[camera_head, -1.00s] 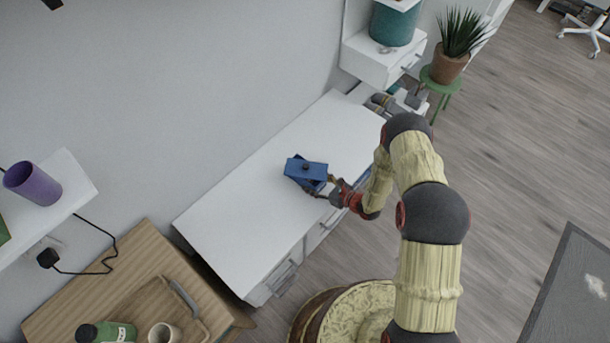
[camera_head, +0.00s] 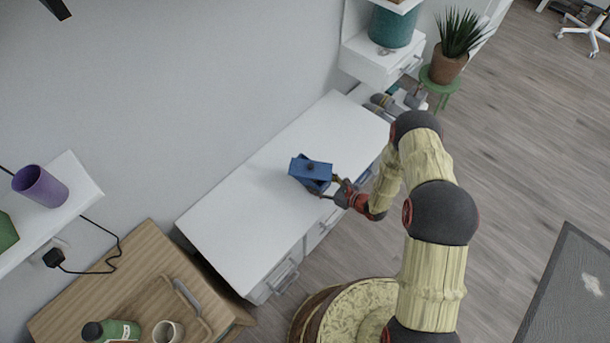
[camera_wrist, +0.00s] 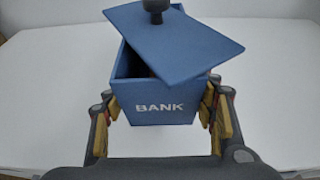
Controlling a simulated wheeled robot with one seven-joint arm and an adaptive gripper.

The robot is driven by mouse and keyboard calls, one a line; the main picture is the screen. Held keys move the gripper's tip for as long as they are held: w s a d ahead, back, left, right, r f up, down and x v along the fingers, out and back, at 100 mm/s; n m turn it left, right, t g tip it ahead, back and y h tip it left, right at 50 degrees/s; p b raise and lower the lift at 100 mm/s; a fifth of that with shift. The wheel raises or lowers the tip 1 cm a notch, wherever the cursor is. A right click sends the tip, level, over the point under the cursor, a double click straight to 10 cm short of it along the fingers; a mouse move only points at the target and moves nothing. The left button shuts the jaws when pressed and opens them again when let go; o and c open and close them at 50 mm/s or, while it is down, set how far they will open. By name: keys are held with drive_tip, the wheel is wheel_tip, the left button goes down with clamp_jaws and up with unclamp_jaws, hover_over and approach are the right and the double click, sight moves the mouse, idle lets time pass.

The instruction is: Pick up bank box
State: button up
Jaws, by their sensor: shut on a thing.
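The bank box (camera_head: 313,184) is blue, with a blue lid (camera_head: 311,169) lying askew on top, in the head view. In the wrist view the box front (camera_wrist: 160,108) bears the white word BANK, and the lid (camera_wrist: 178,42) with its dark knob is turned so that part of the box's opening shows. My gripper (camera_head: 334,188) reaches the box from the right in the head view. In the wrist view my gripper (camera_wrist: 164,110) has a finger on each side of the box front and is shut on it. The underside of the box is hidden.
The box is at the white desk top (camera_head: 240,200), which is otherwise clear. A wooden table (camera_head: 75,310) with a tray, a green bottle (camera_head: 110,331) and a cup (camera_head: 167,332) stands at lower left. A potted plant (camera_head: 449,65) and a teal container (camera_head: 392,25) are at upper right.

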drive_tip(key=s+d+p, duration=0.1)
drive_tip(key=s+d, duration=0.9)
drive_tip(key=d, duration=0.4)
drive_tip(key=shift+s, duration=0.35)
drive_tip(key=shift+d, duration=0.1)
idle(0.3)
